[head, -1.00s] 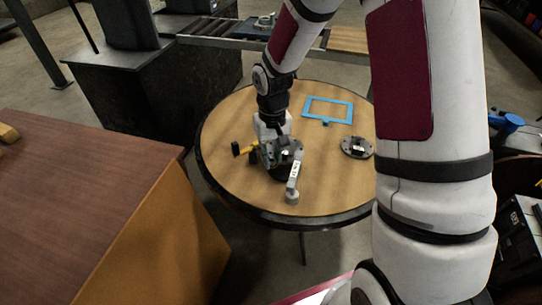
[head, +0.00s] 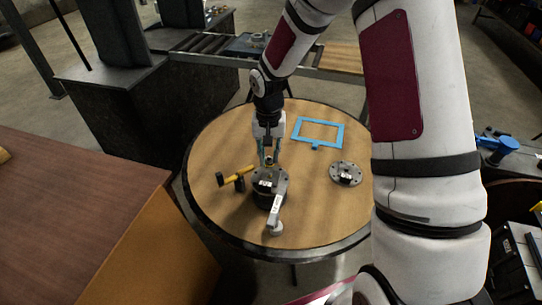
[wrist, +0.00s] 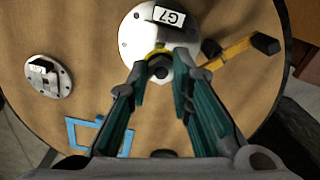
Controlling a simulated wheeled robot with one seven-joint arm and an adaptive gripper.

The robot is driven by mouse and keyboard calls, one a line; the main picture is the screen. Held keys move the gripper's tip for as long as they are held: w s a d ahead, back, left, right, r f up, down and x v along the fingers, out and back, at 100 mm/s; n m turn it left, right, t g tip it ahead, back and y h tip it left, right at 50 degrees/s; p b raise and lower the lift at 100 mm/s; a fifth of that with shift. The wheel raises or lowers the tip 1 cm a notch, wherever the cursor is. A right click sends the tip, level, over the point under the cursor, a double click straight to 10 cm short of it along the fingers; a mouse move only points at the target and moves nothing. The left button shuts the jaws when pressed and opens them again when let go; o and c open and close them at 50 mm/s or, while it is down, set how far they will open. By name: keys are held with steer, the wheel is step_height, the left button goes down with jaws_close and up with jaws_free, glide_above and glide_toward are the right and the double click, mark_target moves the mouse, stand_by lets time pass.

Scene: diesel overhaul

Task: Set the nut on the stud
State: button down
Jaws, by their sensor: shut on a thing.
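My gripper (wrist: 162,76) points down over a round grey flange (wrist: 130,42) with a "G7" label, close to its near edge in the wrist view. The fingertips are closed around a small dark six-sided piece, the nut (wrist: 160,68). In the head view my gripper (head: 269,161) stands upright, with its tips just above the back of the flange (head: 283,184). A yellow rim shows on the flange beside the nut. I cannot make out the stud, nor whether the nut touches anything below.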

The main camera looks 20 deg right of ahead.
mark_target(270, 173)
steer(key=shift+d+f+m, duration=0.15)
steer(key=shift+f+m, duration=1.35)
steer(key=shift+f, duration=0.9)
steer(key=shift+f, duration=0.55)
stand_by(0.5)
steer(key=c, duration=1.3)
jaws_free()
steer(key=shift+c, duration=0.2)
steer(key=shift+r, duration=0.1)
step_height(270, 173, up, 12)
